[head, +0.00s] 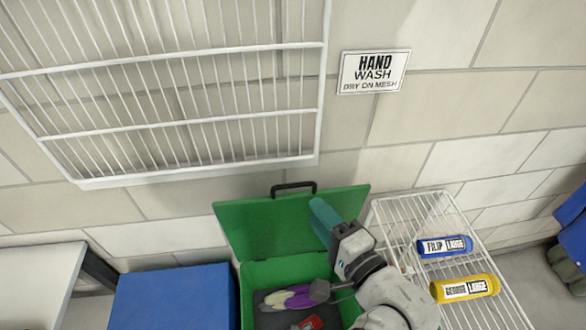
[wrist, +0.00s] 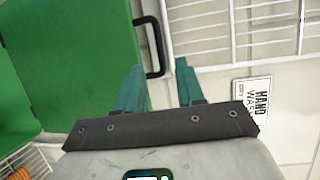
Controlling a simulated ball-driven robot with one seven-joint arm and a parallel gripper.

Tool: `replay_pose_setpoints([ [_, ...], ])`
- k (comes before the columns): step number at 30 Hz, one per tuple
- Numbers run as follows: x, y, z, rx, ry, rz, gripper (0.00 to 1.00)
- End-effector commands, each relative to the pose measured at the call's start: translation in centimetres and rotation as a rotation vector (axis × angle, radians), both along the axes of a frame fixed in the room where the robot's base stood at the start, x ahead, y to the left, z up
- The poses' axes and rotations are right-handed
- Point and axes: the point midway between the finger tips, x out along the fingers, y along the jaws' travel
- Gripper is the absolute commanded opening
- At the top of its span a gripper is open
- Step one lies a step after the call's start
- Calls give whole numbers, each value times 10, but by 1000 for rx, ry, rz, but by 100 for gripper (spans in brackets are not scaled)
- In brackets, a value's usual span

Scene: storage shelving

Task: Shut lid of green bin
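The green bin (head: 252,270) stands low in the head view with its green lid (head: 255,222) raised open, tilted back toward the wall. A black handle (head: 293,186) sits on the lid's upper edge. My gripper (head: 322,216) is over the right part of the lid in the head view. In the wrist view, its teal fingers (wrist: 160,70) are apart with nothing between them. The lid (wrist: 75,60) fills the left of that view, and the handle (wrist: 158,50) shows just past the fingertips. I cannot tell whether a finger touches the lid.
Purple, white and dark items (head: 292,297) lie in the bin. A white wire rack (head: 400,215) at right carries a blue bottle (head: 444,246) and a yellow bottle (head: 465,288). A blue box (head: 175,298) stands left. A wire shelf (head: 180,128) hangs above on the wall.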

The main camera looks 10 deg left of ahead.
Motion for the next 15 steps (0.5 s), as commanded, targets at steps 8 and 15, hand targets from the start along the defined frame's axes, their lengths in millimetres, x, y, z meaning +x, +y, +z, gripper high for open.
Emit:
replay_pose_setpoints([
  [8,35,28,-2,-4,-2,1,38],
  [15,66,52,-6,-5,-2,0,38],
])
